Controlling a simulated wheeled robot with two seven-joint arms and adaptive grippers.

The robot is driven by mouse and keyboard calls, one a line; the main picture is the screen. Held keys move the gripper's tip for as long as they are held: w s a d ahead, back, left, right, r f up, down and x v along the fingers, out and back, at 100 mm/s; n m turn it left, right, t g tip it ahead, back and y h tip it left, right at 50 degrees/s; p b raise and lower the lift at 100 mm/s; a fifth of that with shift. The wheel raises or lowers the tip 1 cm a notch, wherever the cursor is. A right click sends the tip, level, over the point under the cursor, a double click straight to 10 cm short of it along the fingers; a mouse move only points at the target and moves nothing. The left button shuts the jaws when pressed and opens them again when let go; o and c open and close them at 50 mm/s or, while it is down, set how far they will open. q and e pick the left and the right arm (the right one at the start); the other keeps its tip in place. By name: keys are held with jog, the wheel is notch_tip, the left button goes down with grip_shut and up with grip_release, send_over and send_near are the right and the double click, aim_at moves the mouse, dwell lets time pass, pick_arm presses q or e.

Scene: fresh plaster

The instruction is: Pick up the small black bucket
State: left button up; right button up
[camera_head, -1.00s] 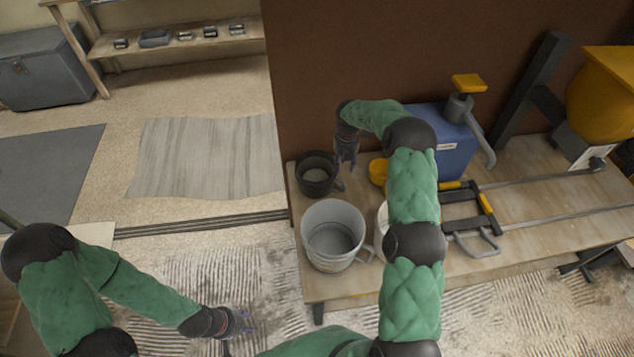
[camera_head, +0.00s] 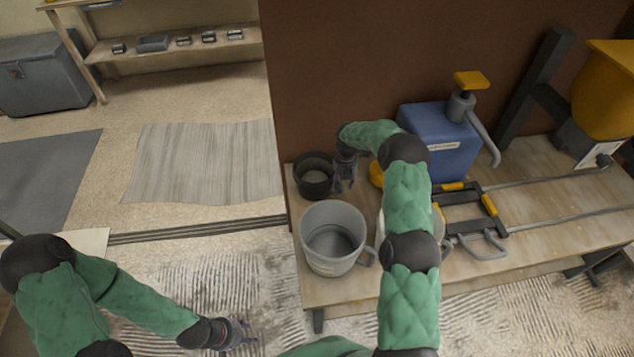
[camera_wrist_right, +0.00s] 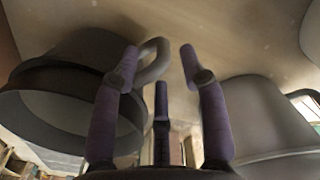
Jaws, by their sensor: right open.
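The small black bucket (camera_head: 314,178) stands upright at the left back of the wooden bench in the head view. In the right wrist view the black bucket (camera_wrist_right: 75,95) is at the left, with its loop handle (camera_wrist_right: 153,62) beside the finger tips. My right gripper (camera_head: 346,184) is just right of the bucket, fingers pointing down, open and empty. In the wrist view its fingers (camera_wrist_right: 160,70) are spread, with the handle close by; contact cannot be told. My left gripper (camera_head: 246,339) is low over the floor at the lower left, too small to tell its opening.
A larger grey bucket (camera_head: 333,239) stands in front of the black one. A whitish bucket (camera_head: 437,222) and a yellow item (camera_head: 376,173) are partly behind my right arm.

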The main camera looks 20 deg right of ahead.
aim_at(344, 187)
jog(key=f, duration=0.2)
jog(key=f+b, duration=0.1)
jog(key=f, duration=0.1)
jog(key=shift+s+d, duration=0.15)
jog(key=shift+d, duration=0.05)
grip_shut()
jog(key=shift+r, duration=0.15)
jog(key=shift+r, duration=0.1)
